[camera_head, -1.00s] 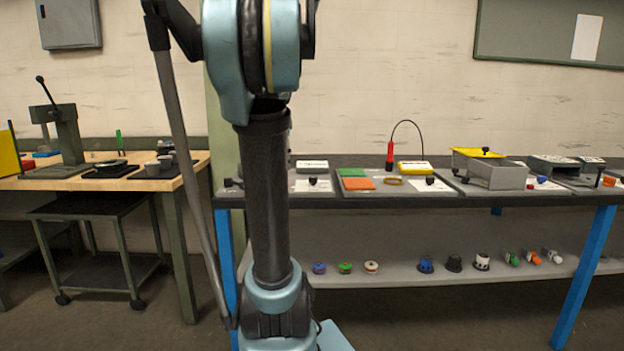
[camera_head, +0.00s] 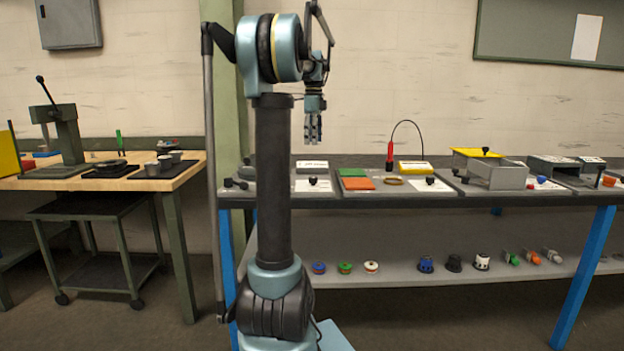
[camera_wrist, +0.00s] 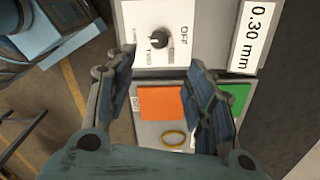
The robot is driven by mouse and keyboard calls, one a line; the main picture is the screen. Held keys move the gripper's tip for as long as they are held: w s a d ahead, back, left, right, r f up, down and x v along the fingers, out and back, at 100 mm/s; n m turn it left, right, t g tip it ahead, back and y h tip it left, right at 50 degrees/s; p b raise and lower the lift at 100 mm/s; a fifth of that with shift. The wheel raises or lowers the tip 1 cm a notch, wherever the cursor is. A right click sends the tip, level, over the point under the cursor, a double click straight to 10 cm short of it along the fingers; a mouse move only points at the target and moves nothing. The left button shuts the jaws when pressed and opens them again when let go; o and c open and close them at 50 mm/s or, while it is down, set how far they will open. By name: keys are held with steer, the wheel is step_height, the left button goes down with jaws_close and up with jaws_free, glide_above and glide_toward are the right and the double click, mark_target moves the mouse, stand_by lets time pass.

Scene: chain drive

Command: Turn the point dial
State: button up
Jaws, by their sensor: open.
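A black dial knob sits on a white plate (camera_wrist: 143,19) in the wrist view. The plate has "OFF" printed beside the knob (camera_wrist: 160,39); its other small labels and the knob's exact setting are too small to read. In the head view the same knob (camera_head: 312,181) is on the table's left part. My gripper (camera_head: 313,142) hangs fingers down above it, clear of the table. In the wrist view its fingers (camera_wrist: 164,72) are spread, with nothing between them; the knob lies just beyond the fingertips.
Next to the dial lie an orange pad (camera_head: 358,184), a green pad (camera_head: 352,172) and a ring (camera_head: 392,181). A white "0.30 mm" label (camera_wrist: 254,36) is behind it. A second knob (camera_head: 430,180) and a red-handled tool (camera_head: 390,155) stand farther right.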

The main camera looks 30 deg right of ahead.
mark_target(313, 177)
step_height(313, 177, down, 16)
steer(key=shift+r, duration=0.25)
stand_by(0.4)
steer(key=c, duration=1.1)
